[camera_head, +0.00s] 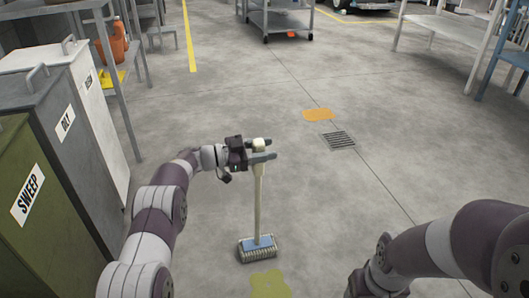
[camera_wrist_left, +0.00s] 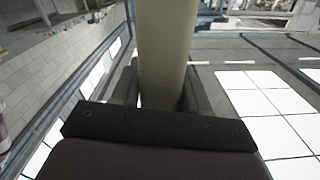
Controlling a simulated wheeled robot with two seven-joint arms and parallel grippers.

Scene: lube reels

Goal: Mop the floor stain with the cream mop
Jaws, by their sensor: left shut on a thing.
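The cream mop (camera_head: 258,205) stands almost upright in the head view, its handle top at my left gripper. Its blue and pale striped head (camera_head: 257,247) is low in the picture, just above a yellow-green stain (camera_head: 269,284). I cannot tell whether the head touches the floor. My left gripper (camera_head: 262,150) is shut on the handle near its top. In the left wrist view the cream handle (camera_wrist_left: 165,55) stands between the fingers. An orange patch (camera_head: 318,114) lies on the floor further off. My right arm shows at lower right, but its gripper fingers cannot be made out.
A floor drain grate (camera_head: 338,140) lies near the orange patch. Labelled bins, one green (camera_head: 35,200), and a shelf (camera_head: 120,85) line the left side. A grey cart (camera_head: 280,18) stands at the back, and a table (camera_head: 445,30) at right. The middle floor is clear.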

